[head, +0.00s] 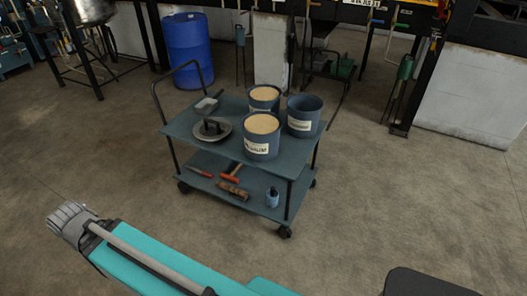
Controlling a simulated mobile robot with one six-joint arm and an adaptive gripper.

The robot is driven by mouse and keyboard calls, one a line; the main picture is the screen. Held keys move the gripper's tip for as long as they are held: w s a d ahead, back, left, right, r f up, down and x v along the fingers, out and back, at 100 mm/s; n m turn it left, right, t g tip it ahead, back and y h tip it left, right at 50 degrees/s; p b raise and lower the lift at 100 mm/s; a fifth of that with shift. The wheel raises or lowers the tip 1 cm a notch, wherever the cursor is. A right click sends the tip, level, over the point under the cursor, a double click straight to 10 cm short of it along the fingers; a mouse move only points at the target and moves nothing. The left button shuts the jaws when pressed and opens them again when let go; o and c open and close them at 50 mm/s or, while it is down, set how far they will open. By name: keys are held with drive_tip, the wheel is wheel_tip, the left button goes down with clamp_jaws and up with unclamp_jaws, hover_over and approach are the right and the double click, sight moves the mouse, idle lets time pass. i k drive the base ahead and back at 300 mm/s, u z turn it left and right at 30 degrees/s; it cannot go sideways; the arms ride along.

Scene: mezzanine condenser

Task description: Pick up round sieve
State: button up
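A round, shallow grey metal piece (211,130) lies at the left of the blue-grey cart's top shelf (183,125), with a dark lump-like object (212,127) on it. It is the only flat round thing I see, but I cannot tell for sure that it is the round sieve, since no mesh shows at this size. My gripper is not clearly in view; only teal arm parts of mine show along the bottom, well apart from the cart.
The top shelf also holds two tubs of tan material (262,136) (264,93), another blue tub (303,116) and a small scoop (207,105). The lower shelf holds tools (232,190) and a small bottle (272,197). A blue barrel (189,50) stands behind. Floor around the cart is clear.

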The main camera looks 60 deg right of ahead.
sight(212, 130)
drive_tip(key=z, duration=1.95)
drive_tip(key=i, duration=0.65)
drive_tip(key=k, duration=0.6)
drive_tip(key=z, duration=0.05)
